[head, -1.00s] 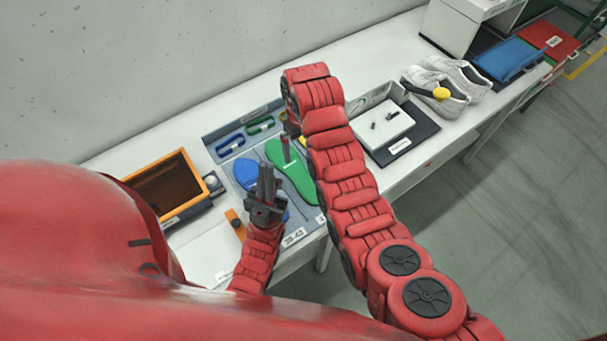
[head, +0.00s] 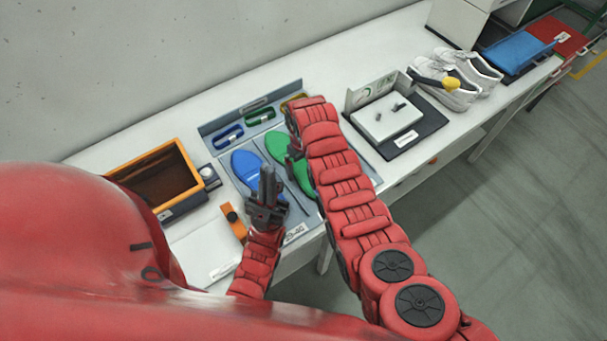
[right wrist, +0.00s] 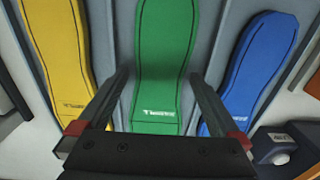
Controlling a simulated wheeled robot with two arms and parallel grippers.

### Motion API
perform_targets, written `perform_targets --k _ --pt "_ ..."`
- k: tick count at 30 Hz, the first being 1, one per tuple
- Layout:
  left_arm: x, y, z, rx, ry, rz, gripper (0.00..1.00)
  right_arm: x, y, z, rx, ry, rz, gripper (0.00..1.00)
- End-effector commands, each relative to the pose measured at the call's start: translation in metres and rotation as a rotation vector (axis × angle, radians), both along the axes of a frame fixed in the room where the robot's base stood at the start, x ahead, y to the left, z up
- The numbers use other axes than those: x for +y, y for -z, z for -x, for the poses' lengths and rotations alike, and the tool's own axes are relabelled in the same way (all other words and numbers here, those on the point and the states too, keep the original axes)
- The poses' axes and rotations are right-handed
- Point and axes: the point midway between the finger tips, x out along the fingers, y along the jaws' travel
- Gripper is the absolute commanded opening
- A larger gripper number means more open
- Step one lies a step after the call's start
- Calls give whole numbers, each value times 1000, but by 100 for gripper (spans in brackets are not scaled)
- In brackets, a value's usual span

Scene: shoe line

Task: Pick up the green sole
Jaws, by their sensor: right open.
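The green sole (head: 279,147) lies in a grey tray (head: 208,133), between a blue sole (head: 246,170) and a yellow sole. The right arm covers part of it in the head view. In the right wrist view, the green sole (right wrist: 160,55) runs up the middle. My right gripper (right wrist: 160,76) is open above it, one finger toward each long edge, with nothing held; contact cannot be told. The yellow sole (right wrist: 60,50) is left and the blue sole (right wrist: 258,65) right. My left gripper (head: 267,185) hangs near the blue sole, its finger gap unclear.
An orange-rimmed bin (head: 190,158) stands left of the tray, with an orange item (head: 231,219) in front. Right of my arm are a white pad (head: 385,117) on a black board, white shoes (head: 450,90) and a blue tray (head: 517,52).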

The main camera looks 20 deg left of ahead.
Motion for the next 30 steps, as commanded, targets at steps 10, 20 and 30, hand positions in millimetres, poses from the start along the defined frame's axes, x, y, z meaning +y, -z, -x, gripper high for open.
perform_targets --k 10,20,30 --pt "0 5 0 0 0 0 0 -1 9 0 1 0 1 89" --pt "0 5 0 0 0 0 0 -1 9 0 1 0 1 30" --pt "0 5 0 0 0 0 0 0 9 0 0 1 0 10"
